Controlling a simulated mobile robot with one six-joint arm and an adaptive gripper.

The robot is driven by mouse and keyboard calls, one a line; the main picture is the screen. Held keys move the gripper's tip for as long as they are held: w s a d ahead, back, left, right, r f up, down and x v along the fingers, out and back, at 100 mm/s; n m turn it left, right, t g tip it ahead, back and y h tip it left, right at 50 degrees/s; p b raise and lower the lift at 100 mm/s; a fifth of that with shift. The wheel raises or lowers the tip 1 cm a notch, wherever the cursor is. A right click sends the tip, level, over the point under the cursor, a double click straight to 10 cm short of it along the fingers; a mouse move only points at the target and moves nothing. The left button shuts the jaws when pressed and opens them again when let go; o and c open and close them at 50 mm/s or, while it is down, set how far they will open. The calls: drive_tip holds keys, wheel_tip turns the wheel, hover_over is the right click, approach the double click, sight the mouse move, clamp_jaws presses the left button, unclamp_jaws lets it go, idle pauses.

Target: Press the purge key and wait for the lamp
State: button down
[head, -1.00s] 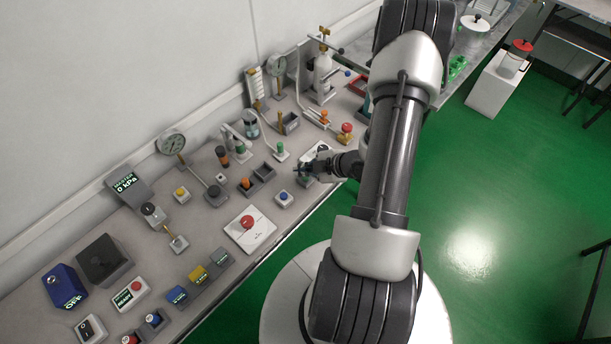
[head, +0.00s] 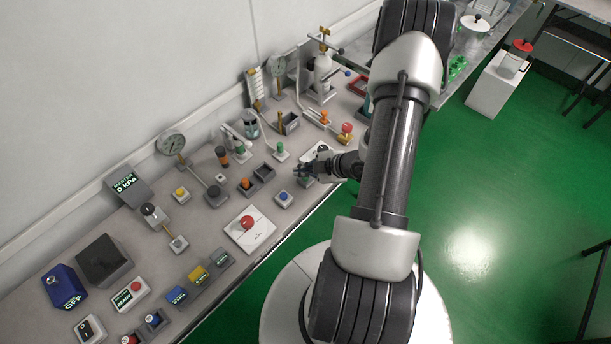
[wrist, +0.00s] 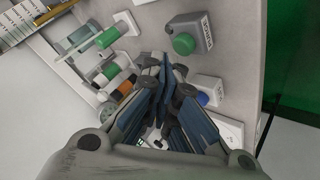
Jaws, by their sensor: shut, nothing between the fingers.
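My gripper (head: 300,171) is over the right part of the bench, near its front edge, with fingers together and empty. In the head view a pale unit (head: 312,150) is partly hidden behind my gripper. No key reads clearly as purge, and I cannot pick out the lamp.
A blue-button box (head: 284,197) and a red button on a white plate (head: 247,223) lie left of my gripper.

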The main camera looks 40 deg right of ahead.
sight(304, 179)
drive_tip(key=shift+f, duration=0.4)
drive_tip(key=shift+f+b, duration=0.45)
drive_tip(key=shift+b, duration=0.2)
drive_tip(key=shift+r, duration=0.1)
idle(0.5)
drive_tip(key=shift+r+p, duration=0.7)
drive_tip(key=shift+r, duration=0.1)
drive_tip(key=shift+r+p, duration=2)
drive_tip(key=shift+r, duration=0.5)
